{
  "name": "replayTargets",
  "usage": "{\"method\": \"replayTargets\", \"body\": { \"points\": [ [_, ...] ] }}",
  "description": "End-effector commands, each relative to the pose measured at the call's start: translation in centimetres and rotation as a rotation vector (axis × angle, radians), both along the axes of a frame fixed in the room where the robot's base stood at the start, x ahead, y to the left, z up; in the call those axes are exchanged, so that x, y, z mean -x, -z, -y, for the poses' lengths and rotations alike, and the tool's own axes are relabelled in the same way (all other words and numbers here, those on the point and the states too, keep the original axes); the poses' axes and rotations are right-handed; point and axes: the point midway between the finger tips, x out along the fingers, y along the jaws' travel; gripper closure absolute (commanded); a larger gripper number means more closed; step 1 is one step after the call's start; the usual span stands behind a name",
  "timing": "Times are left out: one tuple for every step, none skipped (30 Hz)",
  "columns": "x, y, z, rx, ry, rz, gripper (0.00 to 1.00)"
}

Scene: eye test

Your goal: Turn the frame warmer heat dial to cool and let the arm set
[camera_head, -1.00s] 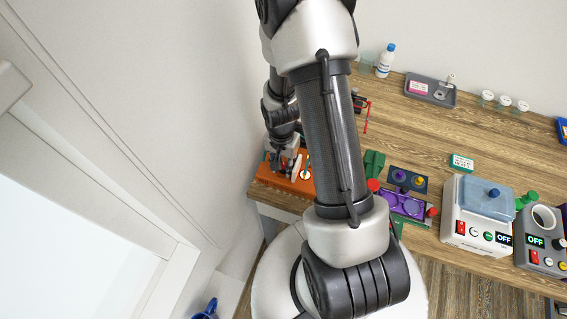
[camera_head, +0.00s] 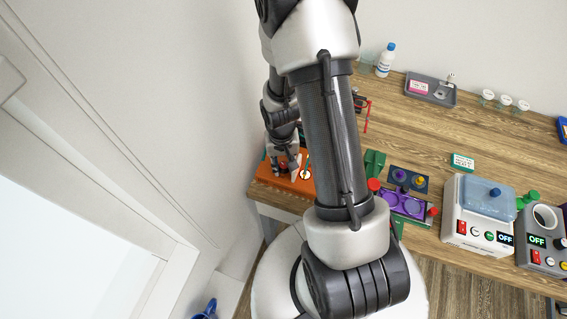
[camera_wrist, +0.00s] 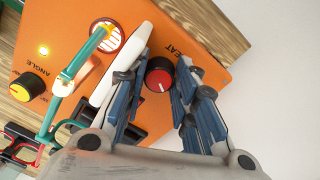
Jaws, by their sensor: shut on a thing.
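The frame warmer is an orange box (camera_head: 268,178) at the left end of the bench in the head view; its orange top (camera_wrist: 205,35) fills much of the wrist view. The heat dial (camera_wrist: 159,80), red with a black rim and a pale pointer mark, sits beside lettering of which "EAT" shows. My gripper (camera_wrist: 158,82) has its blue-padded fingers on both sides of the dial and is shut on it. In the head view my gripper (camera_head: 288,164) is low over the box and hides the dial. I cannot read a cool mark.
A purple fixture (camera_head: 403,204) and a white box (camera_head: 462,228) reading OFF stand to the right.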

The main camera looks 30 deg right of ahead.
Motion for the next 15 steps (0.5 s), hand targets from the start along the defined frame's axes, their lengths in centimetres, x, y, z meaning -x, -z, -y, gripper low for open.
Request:
{"method": "replayTargets", "body": {
  "points": [
    [0.06,-0.02,-0.01,-0.001,-0.044,-0.001,0.97],
    [0.06,-0.03,-0.01,-0.001,-0.073,-0.001,0.97],
    [0.08,-0.04,0.0,-0.001,-0.11,-0.002,0.97],
    [0.08,-0.05,0.0,-0.001,-0.139,-0.002,0.97],
    [0.08,-0.06,0.02,-0.001,-0.166,-0.002,0.97],
    [0.08,-0.07,0.02,0.0,-0.203,-0.001,0.97],
    [0.07,-0.08,0.04,0.0,-0.229,-0.001,0.97],
    [0.07,-0.09,0.04,0.0,-0.254,-0.001,0.97],
    [0.07,-0.1,0.05,0.0,-0.287,0.0,0.97],
    [0.07,-0.1,0.06,0.0,-0.311,-0.001,0.97],
    [0.08,-0.11,0.07,0.0,-0.334,0.0,0.97],
    [0.09,-0.11,0.07,0.0,-0.363,0.0,0.97],
    [0.09,-0.11,0.07,-0.001,-0.383,-0.001,0.97],
    [0.1,-0.11,0.08,0.0,-0.404,-0.001,0.97],
    [0.1,-0.1,0.08,0.0,-0.428,-0.001,0.97]
  ]
}}
